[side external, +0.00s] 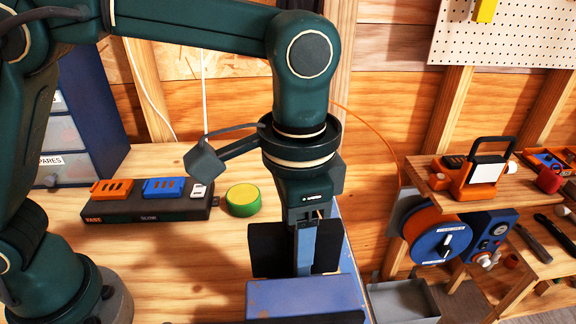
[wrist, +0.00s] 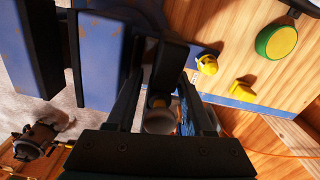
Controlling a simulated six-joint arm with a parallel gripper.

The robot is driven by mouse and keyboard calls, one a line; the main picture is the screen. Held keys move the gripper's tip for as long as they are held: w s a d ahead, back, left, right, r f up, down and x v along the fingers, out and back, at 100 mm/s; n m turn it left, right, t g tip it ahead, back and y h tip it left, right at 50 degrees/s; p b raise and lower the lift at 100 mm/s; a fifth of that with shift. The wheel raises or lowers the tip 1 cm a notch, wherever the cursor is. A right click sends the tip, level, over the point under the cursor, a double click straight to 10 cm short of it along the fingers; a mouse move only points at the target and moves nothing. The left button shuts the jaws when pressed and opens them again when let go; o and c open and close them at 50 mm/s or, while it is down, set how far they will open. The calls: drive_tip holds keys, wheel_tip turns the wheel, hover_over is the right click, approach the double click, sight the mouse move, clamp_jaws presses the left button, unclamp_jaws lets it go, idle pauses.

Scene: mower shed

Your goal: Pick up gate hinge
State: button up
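My gripper (side external: 305,265) points down over the bench's right end, behind a blue block with worn paint (side external: 305,297). Dark upright plates stand on either side of its lower end. In the wrist view its two dark fingers (wrist: 163,88) are spaced apart. A dark squarish piece (wrist: 172,62) shows near their tips, with a pale round part below it. I cannot tell whether this dark piece is the gate hinge or whether the fingers touch it. No hinge is clearly recognisable in either view. The blue block hides the fingertips from the side.
Worn blue blocks (wrist: 100,65) crowd the left of the wrist view. A green and yellow round item (side external: 243,200) and a black rack (side external: 150,203) stand on the bench. Small yellow pieces (wrist: 207,64) lie near its edge. A grey bin (side external: 403,302) is at right.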

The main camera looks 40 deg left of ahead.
clamp_jaws()
